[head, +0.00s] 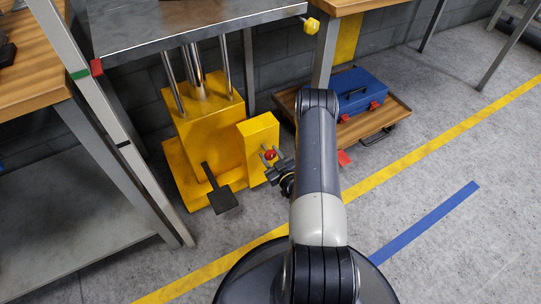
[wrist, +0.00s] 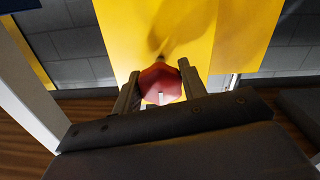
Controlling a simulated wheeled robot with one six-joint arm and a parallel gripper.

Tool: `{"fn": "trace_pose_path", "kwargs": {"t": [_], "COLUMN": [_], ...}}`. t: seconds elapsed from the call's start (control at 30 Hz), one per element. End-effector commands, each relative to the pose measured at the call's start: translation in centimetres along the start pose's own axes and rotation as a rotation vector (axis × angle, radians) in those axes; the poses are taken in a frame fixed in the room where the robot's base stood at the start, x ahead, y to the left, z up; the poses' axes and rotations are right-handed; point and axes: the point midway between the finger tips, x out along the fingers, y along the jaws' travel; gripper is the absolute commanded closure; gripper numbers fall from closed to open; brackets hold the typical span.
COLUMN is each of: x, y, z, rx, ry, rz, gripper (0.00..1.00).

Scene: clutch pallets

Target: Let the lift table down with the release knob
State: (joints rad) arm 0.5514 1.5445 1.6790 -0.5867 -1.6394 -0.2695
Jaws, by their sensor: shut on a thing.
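The lift table has a grey metal top (head: 190,22), raised on shiny columns above a yellow base (head: 210,125). A red pointer (head: 97,67) on the table's edge is beside an upright post with a green mark (head: 80,74). The red release knob (head: 270,154) sits on the front of a yellow box (head: 260,135) to the right of the base. My gripper (head: 270,157) is shut on this knob. In the wrist view the red knob (wrist: 160,84) lies between the two fingers, with the yellow box face behind it. A black foot pedal (head: 221,195) sticks out from the base.
Wooden workbenches stand at the left (head: 30,80) and upper right (head: 335,6). A blue toolbox (head: 357,92) lies on a low wooden platform (head: 385,115) right of my arm. The grey floor with yellow and blue lines is open at the right.

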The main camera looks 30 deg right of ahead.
Motion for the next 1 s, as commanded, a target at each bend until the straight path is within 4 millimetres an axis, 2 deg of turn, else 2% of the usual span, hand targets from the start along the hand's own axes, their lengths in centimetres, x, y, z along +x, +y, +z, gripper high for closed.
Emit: {"fn": "trace_pose_path", "kwargs": {"t": [0.13,0.47,0.67,1.0], "x": [-0.02,-0.03,0.01,0.02], "y": [-0.03,-0.06,-0.05,-0.01], "z": [0.02,0.15,0.28,0.4], "rx": [0.0,-0.049,-0.169,-0.48], "ry": [-0.001,-0.001,0.0,0.0], "rz": [-0.001,-0.001,-0.001,-0.001], "gripper": [0.83,0.83,0.83,0.83]}}
